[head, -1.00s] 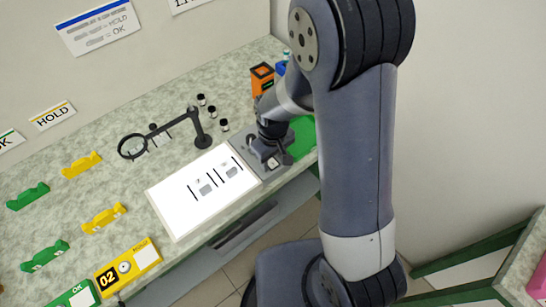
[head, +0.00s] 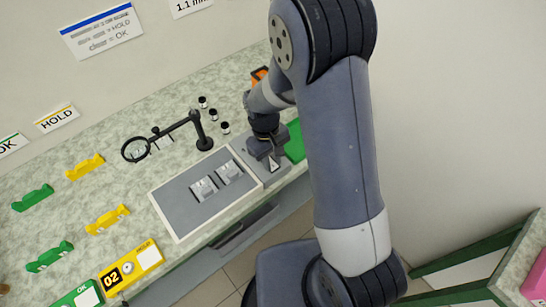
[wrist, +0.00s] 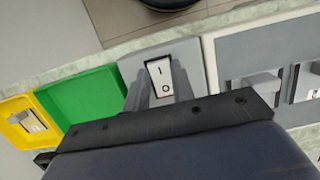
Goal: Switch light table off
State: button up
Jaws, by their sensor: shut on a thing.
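The light table (head: 180,214) is a white-framed panel. Its surface is plain grey and unlit in the head view, and its edge shows at the right of the wrist view (wrist: 212,65). The rocker switch (wrist: 160,78), white with I and O marks, sits on a grey housing (head: 243,152) at the light table's right end. My gripper (head: 268,156) is down at this housing. In the wrist view my gripper (wrist: 162,88) has its fingers on either side of the switch, shut on it. The fingertips are partly hidden by the gripper body.
A green tray (head: 295,142) is right of the switch housing. A magnifier on a stand (head: 205,142) and several small black-and-white pots (head: 213,115) stand behind. Yellow and green holders (head: 108,218) are at left.

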jog(key=shift+w+g, duration=0.1)
jog(key=shift+g, duration=0.2)
jog(key=o, duration=1)
jog(key=v, duration=0.7)
jog(key=b+v, duration=0.1)
jog(key=v, duration=0.3)
jog(key=shift+a+f, duration=0.1)
jog(key=shift+a, duration=0.2)
jog(key=x, duration=0.3)
jog(key=p+x, duration=0.1)
jog(key=x, duration=0.6)
jog(key=shift+s+d+f, duration=0.2)
jog(key=shift+d+f, duration=0.1)
jog(key=shift+f, duration=0.25)
jog(key=shift+d+t+b, duration=0.1)
jog(key=shift+t+b, duration=0.35)
jog(key=shift+t, duration=0.15)
